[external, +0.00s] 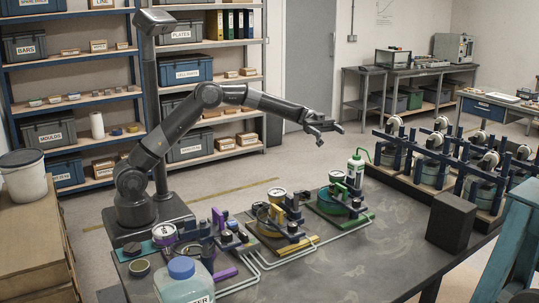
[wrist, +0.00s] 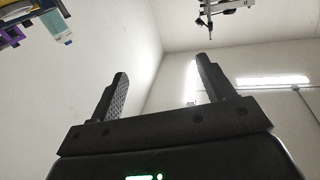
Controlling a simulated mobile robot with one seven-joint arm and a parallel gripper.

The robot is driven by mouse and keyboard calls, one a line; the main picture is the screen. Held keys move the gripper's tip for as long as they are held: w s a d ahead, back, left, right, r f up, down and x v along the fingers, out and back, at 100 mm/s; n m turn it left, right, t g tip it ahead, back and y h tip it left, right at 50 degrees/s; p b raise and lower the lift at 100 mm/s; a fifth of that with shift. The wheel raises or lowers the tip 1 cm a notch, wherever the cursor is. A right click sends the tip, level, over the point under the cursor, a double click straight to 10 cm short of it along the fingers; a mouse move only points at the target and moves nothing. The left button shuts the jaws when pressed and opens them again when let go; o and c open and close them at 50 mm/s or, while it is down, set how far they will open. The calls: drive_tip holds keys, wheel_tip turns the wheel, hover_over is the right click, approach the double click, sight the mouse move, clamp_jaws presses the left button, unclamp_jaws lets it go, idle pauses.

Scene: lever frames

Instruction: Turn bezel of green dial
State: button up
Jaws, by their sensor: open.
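The green station (external: 343,212) stands on the dark bench, rightmost of a row of three colour-marked stations. A round pale-faced dial (external: 336,177) sits at its back; its bezel is too small to make out. My gripper (external: 325,130) is raised well above the bench, beyond and above the green station, apart from everything. In the wrist view my gripper (wrist: 162,88) has its two fingers wide apart with nothing between them. The green dial does not show clearly in the wrist view.
A green-capped bottle (external: 355,170) stands beside the green station. The yellow (external: 277,228) and purple (external: 222,240) stations lie to the left. A black block (external: 451,222) and a blue-framed rack (external: 440,165) stand to the right.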

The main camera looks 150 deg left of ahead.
approach(341, 177)
drive_tip(key=s, duration=0.2)
drive_tip(key=x, duration=1.1)
drive_tip(key=shift+w+a, duration=0.1)
drive_tip(key=shift+a, duration=0.15)
drive_tip(key=shift+c, duration=0.5)
drive_tip(key=c, duration=0.9)
